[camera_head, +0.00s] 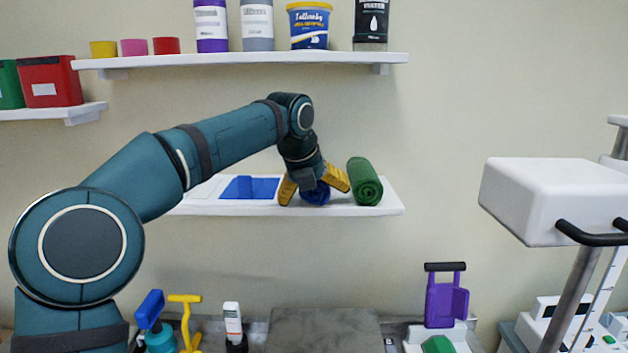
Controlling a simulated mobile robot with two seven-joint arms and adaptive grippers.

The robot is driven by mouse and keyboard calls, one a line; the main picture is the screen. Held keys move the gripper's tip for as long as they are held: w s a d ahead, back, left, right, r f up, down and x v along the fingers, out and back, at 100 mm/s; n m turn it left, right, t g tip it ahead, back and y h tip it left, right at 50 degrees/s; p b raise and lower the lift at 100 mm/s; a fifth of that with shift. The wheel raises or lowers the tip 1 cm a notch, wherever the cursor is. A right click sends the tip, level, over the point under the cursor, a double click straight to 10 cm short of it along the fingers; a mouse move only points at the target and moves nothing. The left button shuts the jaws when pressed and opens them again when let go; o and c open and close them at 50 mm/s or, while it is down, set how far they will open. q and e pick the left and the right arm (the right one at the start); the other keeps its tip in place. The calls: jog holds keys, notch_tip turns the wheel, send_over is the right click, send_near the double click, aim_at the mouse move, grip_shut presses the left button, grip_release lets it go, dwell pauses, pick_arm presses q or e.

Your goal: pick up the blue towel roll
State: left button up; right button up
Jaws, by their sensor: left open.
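The blue towel roll (316,194) lies on the lower white wall shelf (240,209), just left of a green towel roll (365,182). My left gripper (314,190) reaches down to it from above, with its yellow fingers open on either side of the roll. The gripper hides the upper part of the roll, and I cannot tell whether the fingers touch it. The right finger is close to the green roll. My right gripper is not in view.
A flat blue item (249,187) lies on the shelf left of the gripper. An upper shelf (240,60) holds bottles, a tub and small cups. A red box (49,82) stands at upper left. A white device (553,200) with a black handle stands at right.

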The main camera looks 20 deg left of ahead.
pick_arm(q)
jog(key=c, duration=1.1)
jog(key=shift+r, duration=0.15)
